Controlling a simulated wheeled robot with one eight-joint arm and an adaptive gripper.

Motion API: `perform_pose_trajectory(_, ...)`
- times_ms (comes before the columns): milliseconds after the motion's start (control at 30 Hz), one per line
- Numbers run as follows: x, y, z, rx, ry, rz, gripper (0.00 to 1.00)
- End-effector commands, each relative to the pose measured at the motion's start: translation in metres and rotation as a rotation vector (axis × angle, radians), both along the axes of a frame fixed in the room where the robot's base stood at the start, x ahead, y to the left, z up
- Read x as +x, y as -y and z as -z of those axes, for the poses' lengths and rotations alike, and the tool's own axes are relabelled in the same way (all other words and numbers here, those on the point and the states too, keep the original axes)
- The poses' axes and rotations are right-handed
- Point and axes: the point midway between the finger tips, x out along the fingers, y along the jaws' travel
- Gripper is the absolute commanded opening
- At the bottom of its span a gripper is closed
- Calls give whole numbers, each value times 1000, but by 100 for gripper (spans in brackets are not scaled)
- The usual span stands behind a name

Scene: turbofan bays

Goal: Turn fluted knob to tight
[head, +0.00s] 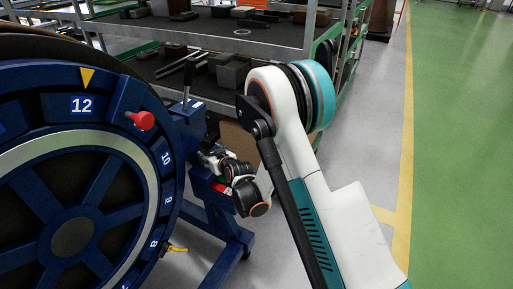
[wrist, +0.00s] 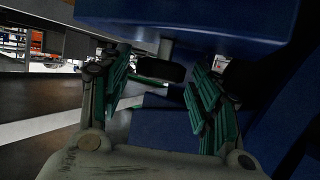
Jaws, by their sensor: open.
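In the wrist view a dark round knob (wrist: 160,69) sits on a short grey shaft under a blue housing (wrist: 190,22). It looks like the fluted knob, but its flutes and any tight mark are too dark to make out. My gripper (wrist: 160,82) is open, with a green-padded finger on each side of the knob. The knob shows beyond and between the fingers, and I cannot tell whether either touches it. In the head view my gripper (head: 211,158) is beside the blue stand (head: 191,122), right of the big wheel. The knob cannot be made out there.
A large blue numbered wheel (head: 118,113) with a red knob (head: 143,120) fills the left. Grey metal shelving (head: 290,45) with dark boxes stands behind. The blue stand's legs (head: 232,245) reach across the floor. Open green floor (head: 465,150) lies at right.

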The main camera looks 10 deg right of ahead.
Motion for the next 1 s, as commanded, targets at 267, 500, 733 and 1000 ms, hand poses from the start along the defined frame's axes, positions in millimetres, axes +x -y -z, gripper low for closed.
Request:
perform_pose_trajectory(267,1,3,0,1,0,-95,57)
perform_pose_trajectory(500,3,5,0,4,0,-212,57)
perform_pose_trajectory(733,-28,25,-18,0,1,-227,57)
perform_pose_trajectory(1000,-65,50,-35,1,1,-226,57)
